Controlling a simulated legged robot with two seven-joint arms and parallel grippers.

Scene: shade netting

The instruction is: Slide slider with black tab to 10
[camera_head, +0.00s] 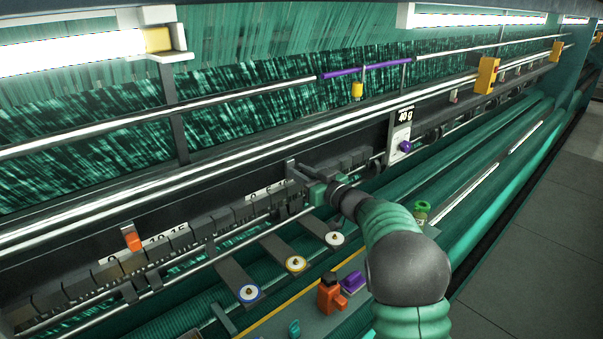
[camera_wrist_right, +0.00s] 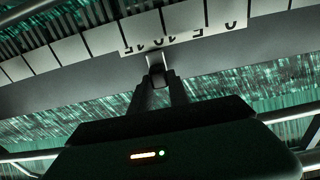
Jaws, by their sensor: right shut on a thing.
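My right gripper (camera_head: 308,182) is at the black rail in the head view, its arm coming in from the lower right. In the right wrist view its fingers (camera_wrist_right: 158,84) are shut on the small black tab (camera_wrist_right: 157,68) of a slider. A white number scale (camera_wrist_right: 190,28) runs just beyond the tab, its digits upside down, with 0 at the right and 15 at the left. The tab looks near the 10 and 15 marks; the exact reading is unclear. In the head view the gripper partly hides this scale (camera_head: 268,191). My left gripper is not in view.
A second slider with an orange tab (camera_head: 132,238) sits on another scale at left. Round discs, one blue-rimmed (camera_head: 249,293), stand on dark arms below the rail. Open floor (camera_head: 530,230) is at right.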

